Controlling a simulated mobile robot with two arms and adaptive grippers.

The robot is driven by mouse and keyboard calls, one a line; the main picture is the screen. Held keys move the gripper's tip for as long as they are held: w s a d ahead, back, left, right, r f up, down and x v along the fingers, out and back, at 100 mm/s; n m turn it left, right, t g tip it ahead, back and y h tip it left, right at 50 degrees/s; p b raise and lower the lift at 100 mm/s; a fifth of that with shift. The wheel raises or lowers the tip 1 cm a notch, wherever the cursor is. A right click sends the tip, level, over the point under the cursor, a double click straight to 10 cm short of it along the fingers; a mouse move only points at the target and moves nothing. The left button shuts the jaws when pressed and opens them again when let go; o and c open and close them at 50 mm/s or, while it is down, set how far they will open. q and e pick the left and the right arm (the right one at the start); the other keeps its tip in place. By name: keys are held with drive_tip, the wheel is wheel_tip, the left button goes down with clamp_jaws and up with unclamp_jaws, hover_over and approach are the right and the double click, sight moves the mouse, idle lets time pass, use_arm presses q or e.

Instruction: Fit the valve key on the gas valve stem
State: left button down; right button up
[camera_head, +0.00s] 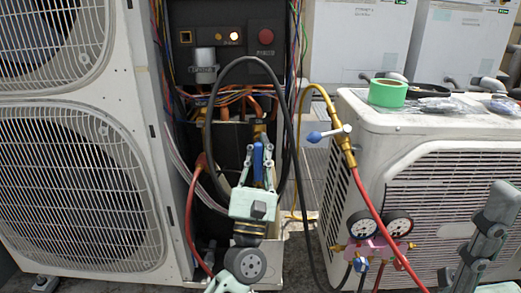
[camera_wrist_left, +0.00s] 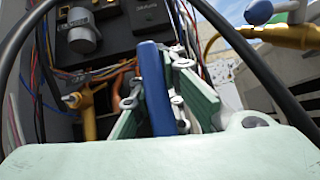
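My left gripper (camera_head: 258,160) comes up from the bottom middle of the head view, in front of the open service bay. Its pale green fingers are closed on both sides of a blue bar, which I take for the valve key (camera_head: 258,158). The bar stands nearly upright, and it also shows in the left wrist view (camera_wrist_left: 155,90). A brass valve (camera_head: 259,130) lies behind the key's top; whether they touch is unclear. In the left wrist view a brass fitting (camera_wrist_left: 82,106) shows left of the key. Part of my right arm (camera_head: 490,230) shows at lower right; its fingertips are not clear.
A black hose (camera_head: 208,125) loops around the gripper area. A blue-handled brass valve (camera_head: 343,140) hangs on the yellow and red hoses at right. Gauges (camera_head: 380,227) stand before the right condenser (camera_head: 400,120), which carries green tape (camera_head: 388,93). The tall condenser (camera_head: 148,150) walls the left.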

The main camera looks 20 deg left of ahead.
use_arm(q)
drive_tip(key=shift+w+a, duration=0.1)
drive_tip(key=shift+w, duration=0.1)
drive_tip(key=c, duration=1.7)
unclamp_jaws()
